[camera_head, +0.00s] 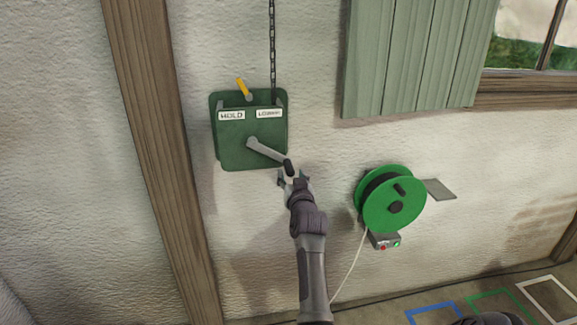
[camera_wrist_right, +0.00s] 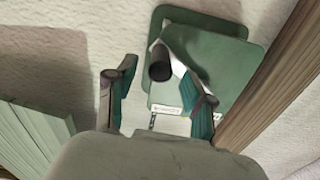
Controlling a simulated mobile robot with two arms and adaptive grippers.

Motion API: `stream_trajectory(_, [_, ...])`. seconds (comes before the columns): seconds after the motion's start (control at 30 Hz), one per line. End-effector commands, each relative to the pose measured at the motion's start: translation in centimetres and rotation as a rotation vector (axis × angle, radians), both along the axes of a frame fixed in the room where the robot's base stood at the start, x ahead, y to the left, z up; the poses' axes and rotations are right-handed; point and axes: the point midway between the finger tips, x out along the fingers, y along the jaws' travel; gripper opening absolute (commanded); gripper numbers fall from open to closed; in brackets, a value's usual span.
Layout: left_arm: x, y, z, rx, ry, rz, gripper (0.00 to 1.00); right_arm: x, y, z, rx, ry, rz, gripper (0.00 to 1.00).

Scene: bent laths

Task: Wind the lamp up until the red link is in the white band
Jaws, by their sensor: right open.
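A green winch box (camera_head: 233,158) is on the wall, with a grey crank arm (camera_head: 266,151) ending in a black knob (camera_head: 290,167). A yellow lever (camera_head: 242,87) stands up on its top, leaning left, over the HOLD label (camera_head: 231,115). A second label (camera_head: 269,113) is too small to read surely. A dark chain (camera_head: 272,50) runs up from the box out of view. My right gripper (camera_head: 293,177) is open just below the knob. In the right wrist view the knob (camera_wrist_right: 160,64) shows between the open fingers (camera_wrist_right: 168,84). The lamp, red link and white band are not visible.
A green cable reel (camera_head: 377,213) with a white cable sticks out at the right, above a small switch box (camera_head: 384,241). A wooden post (camera_head: 165,150) is at the left. A green shutter (camera_head: 415,60) is at the upper right. Coloured outlines mark the floor.

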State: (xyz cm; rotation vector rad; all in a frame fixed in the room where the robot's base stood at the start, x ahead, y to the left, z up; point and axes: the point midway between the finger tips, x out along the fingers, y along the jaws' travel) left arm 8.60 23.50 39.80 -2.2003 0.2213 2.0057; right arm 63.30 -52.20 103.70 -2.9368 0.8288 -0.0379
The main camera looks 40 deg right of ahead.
Motion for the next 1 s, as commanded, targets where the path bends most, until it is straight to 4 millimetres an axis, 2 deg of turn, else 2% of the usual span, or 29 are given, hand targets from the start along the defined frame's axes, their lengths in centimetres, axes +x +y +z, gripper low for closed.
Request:
stream_trajectory(0.1, [0.0, 0.0, 0.3, 0.0, 0.0, 0.0, 0.4, 2.1, -1.3, 0.1, 0.001, 0.001, 0.0, 0.53])
stream_trajectory(0.3, [0.0, 0.0, 0.4, 0.0, 0.0, 0.0, 0.4, 4.2, -2.6, 0.1, 0.0, -0.001, 0.0, 0.53])
stream_trajectory(0.47, [0.0, 0.0, 0.5, 0.0, 0.0, 0.0, 0.4, 4.9, -3.0, 0.0, 0.001, 0.0, 0.0, 0.53])
stream_trajectory(0.73, [0.0, 0.0, 0.5, 0.0, 0.001, 0.0, 0.4, 5.0, -3.1, 0.0, 0.001, -0.001, 0.0, 0.53])
stream_trajectory(0.77, [0.0, 0.0, 0.5, 0.0, 0.001, 0.0, 0.4, 5.0, -3.1, 0.0, 0.001, -0.001, 0.0, 0.49])
stream_trajectory(1.0, [-0.1, 0.0, 0.5, 0.0, 0.001, 0.0, 0.4, 5.0, -3.0, 0.0, 0.001, -0.001, 0.0, 0.1])
